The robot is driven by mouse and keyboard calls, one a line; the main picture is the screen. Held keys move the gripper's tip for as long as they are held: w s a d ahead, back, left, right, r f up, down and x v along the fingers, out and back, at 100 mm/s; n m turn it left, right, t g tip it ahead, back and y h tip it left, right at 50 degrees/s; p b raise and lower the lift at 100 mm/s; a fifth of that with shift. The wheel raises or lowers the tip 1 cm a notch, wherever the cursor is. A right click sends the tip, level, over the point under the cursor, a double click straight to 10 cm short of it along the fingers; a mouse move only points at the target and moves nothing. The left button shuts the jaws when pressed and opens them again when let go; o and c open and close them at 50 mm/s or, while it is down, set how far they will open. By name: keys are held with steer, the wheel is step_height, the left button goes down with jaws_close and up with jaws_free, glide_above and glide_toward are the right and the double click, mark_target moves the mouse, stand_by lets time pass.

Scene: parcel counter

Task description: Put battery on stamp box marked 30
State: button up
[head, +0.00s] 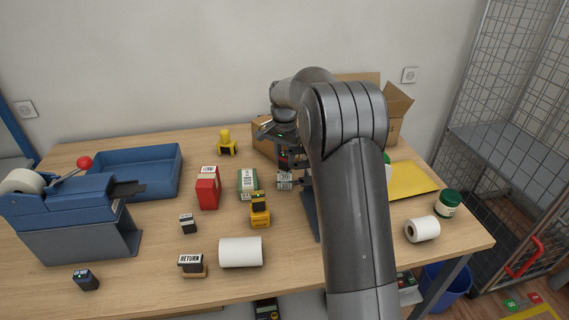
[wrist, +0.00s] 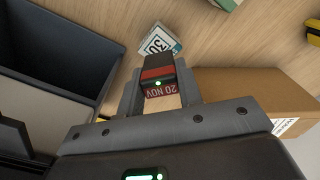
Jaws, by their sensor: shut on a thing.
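My gripper (head: 284,146) is shut on a black and red battery (wrist: 158,72) with a small green light and a red face reading "20 NOV". In the head view the held battery (head: 285,160) hangs upright below the jaws, just above the stamp box marked 30 (head: 285,179). In the wrist view the white-labelled stamp box (wrist: 158,41) shows just past the battery's end, partly hidden by it. Whether the two touch, I cannot tell.
A green and white box (head: 247,181), a red box (head: 208,188) and a yellow device (head: 260,214) stand left of the stamp box. A blue tray (head: 150,198) is farther left. A cardboard box (wrist: 250,92) sits close to the jaws. My arm hides part of the table.

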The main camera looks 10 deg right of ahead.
steer(key=shift+f, duration=1.25)
steer(key=shift+f, duration=0.15)
steer(key=o, duration=1)
step_height(320, 180, up, 12)
steer(key=shift+r, duration=0.2)
